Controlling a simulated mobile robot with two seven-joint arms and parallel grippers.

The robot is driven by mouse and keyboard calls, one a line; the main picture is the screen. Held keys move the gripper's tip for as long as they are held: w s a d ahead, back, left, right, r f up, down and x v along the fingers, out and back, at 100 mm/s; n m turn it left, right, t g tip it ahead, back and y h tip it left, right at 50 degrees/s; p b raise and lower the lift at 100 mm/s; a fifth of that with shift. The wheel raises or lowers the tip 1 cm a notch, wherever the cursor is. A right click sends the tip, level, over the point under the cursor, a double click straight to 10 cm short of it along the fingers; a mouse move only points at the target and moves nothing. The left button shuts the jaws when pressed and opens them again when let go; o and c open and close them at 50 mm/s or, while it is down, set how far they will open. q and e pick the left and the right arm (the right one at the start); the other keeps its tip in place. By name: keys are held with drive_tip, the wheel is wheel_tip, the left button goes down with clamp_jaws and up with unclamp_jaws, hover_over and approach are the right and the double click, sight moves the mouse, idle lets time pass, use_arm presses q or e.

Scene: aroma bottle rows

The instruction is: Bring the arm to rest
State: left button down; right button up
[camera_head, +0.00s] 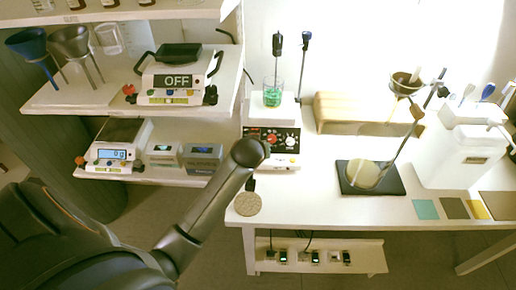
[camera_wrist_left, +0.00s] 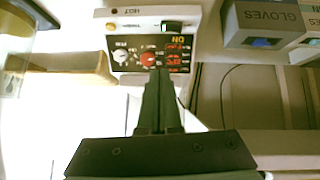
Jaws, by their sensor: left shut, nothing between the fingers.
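My left arm (camera_head: 215,200) reaches in from the lower left in the head view, and its dark rounded end (camera_head: 248,152) overlaps the area in front of the hotplate stirrer. I cannot make out its fingers there. In the left wrist view my left gripper (camera_wrist_left: 160,75) has its two dark fingers together, with nothing between them. The fingertips overlap the front panel of the hotplate stirrer (camera_wrist_left: 125,40), which appears upside down; I cannot tell the gap. My right gripper is in neither view.
The hotplate stirrer (camera_head: 257,115) carries a beaker of green liquid (camera_head: 272,94) on the white bench (camera_head: 310,208). A wooden block (camera_head: 350,112) and a dark mat (camera_head: 353,187) are to the right. Shelves with balances (camera_head: 110,158) are at left. A gloves box (camera_wrist_left: 268,14) shows in the wrist view.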

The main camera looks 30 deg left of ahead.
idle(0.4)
use_arm(q)
drive_tip(key=s+d+f+m+h, duration=0.1)
drive_tip(key=s+d+f, duration=0.1)
drive_tip(key=s+f, duration=0.1)
drive_tip(key=s+d+f+m+h, duration=0.1)
drive_tip(key=s+d+f+m, duration=0.1)
drive_tip(key=s+d+f, duration=0.1)
drive_tip(key=s+d+f+m+h, duration=0.1)
drive_tip(key=s+d+f+m, duration=0.1)
drive_tip(key=s+d+f, duration=0.1)
drive_tip(key=shift+s+f+t, duration=0.15)
drive_tip(key=shift+s+f, duration=0.2)
drive_tip(key=shift+f, duration=0.2)
drive_tip(key=shift+s+f+t, duration=0.15)
drive_tip(key=shift+s+f, duration=0.15)
drive_tip(key=shift+f, duration=0.2)
drive_tip(key=s+d+f+m+h, duration=0.3)
drive_tip(key=s+d, duration=0.4)
drive_tip(key=s, duration=0.5)
drive_tip(key=shift+s+f+m+t, duration=0.25)
drive_tip(key=shift+f+m+t, duration=0.05)
drive_tip(key=shift+f+m, duration=0.1)
drive_tip(key=shift+a, duration=0.1)
